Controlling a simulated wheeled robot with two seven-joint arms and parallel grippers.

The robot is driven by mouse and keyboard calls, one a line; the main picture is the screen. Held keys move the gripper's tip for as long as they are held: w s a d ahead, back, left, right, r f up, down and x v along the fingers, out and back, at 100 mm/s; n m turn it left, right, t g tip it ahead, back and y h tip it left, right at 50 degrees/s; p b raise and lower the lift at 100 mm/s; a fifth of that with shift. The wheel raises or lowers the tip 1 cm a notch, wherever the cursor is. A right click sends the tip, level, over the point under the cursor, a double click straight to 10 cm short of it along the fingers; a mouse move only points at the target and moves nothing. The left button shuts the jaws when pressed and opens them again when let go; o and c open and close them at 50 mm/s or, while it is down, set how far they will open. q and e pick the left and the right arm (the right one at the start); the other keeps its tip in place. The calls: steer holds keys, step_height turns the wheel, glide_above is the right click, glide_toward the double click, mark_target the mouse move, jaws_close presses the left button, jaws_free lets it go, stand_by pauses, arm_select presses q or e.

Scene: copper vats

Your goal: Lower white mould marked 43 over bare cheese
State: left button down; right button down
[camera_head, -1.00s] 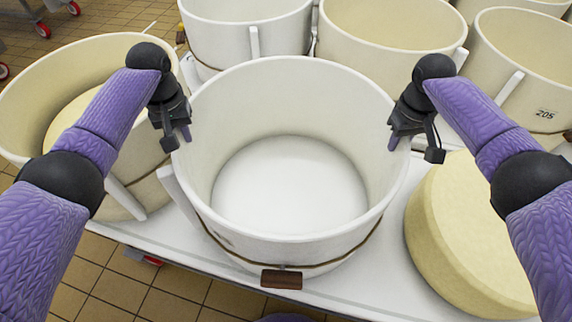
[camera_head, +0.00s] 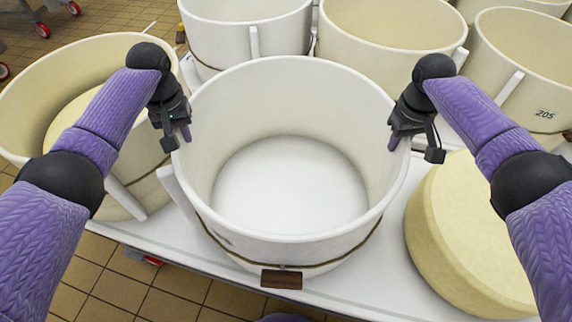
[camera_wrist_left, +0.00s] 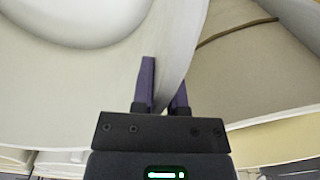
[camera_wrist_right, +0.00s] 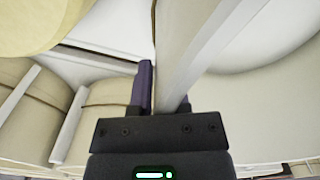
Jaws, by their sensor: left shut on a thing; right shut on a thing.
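The white mould (camera_head: 290,250) is a wide open ring in the middle of the head view, with a cord round it and a brown tag at the front. White table surface shows through its open bottom. I cannot read a 43 on it. My left gripper (camera_head: 180,137) is shut on its left wall; the wall also shows between the fingers in the left wrist view (camera_wrist_left: 175,65). My right gripper (camera_head: 398,138) is shut on its right wall, seen in the right wrist view (camera_wrist_right: 185,60). The bare cheese (camera_head: 465,235), a pale yellow wheel, lies on the table right of the mould, apart from it.
A cream mould (camera_head: 35,110) with a cheese inside stands at the left. Other moulds stand behind, one white (camera_head: 225,35), one cream (camera_head: 385,35) and one marked 205 (camera_head: 525,60). The white table's (camera_head: 215,245) front edge is close, with tiled floor beyond.

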arm_select(q)
steer(key=shift+w+r, duration=0.1)
steer(key=shift+r, duration=0.05)
arm_select(e)
steer(key=shift+r, duration=0.1)
